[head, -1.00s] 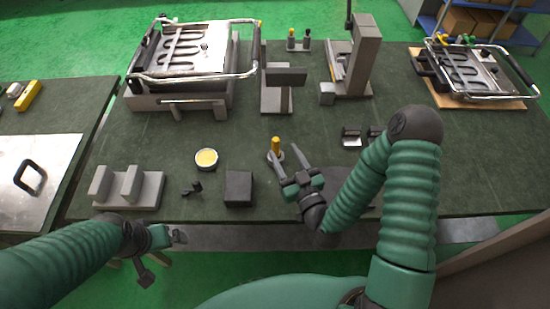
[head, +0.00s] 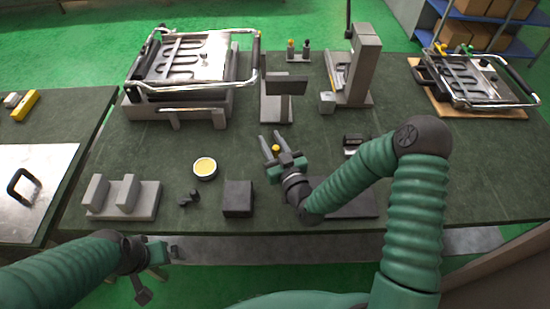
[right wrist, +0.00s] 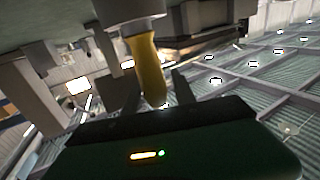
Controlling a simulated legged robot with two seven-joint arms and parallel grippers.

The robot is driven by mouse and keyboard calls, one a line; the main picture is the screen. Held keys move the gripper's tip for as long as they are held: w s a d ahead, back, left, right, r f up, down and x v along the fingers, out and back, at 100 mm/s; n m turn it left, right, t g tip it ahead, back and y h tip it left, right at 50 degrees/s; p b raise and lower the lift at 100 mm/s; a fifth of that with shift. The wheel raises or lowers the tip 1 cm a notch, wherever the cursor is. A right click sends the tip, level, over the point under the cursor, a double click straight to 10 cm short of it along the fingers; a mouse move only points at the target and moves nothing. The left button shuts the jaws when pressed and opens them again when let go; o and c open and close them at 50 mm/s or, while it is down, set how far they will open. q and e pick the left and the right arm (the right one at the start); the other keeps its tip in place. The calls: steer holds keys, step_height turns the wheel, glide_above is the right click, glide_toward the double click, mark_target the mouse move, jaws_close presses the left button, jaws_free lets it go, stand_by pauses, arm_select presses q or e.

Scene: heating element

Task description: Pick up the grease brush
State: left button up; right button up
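The grease brush, seen as a yellow handle (head: 276,148), stands at the middle of the table; its lower part is hidden by my right gripper in the head view. My right gripper (head: 272,142) is open, with one finger on each side of the handle. In the right wrist view the yellow handle (right wrist: 149,70) lies between the two dark fingers (right wrist: 153,92), with a gap visible at the right finger. My left gripper (head: 168,251) hangs empty at the table's front edge; its finger opening is unclear.
A round tin with yellow contents (head: 205,167), a dark block (head: 238,197) and a grey stepped block (head: 122,197) are left of my right gripper. Grey fixtures (head: 277,100) stand behind it. A framed heating unit (head: 190,100) is at back left, another (head: 475,82) at back right.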

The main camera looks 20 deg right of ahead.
steer(key=shift+d+f, duration=0.1)
steer(key=shift+d, duration=0.15)
jaws_close()
steer(key=shift+a, duration=0.1)
steer(key=s+r, duration=0.2)
steer(key=s, duration=0.1)
steer(key=s+r, duration=0.2)
steer(key=shift+s+a, duration=0.2)
steer(key=shift+s, duration=0.05)
steer(key=s+r+p, duration=0.1)
steer(key=s+p, duration=0.9)
steer(key=p, duration=0.3)
steer(key=shift+s+a+p, duration=0.2)
steer(key=shift+s+p, duration=0.05)
steer(key=shift+p, duration=0.15)
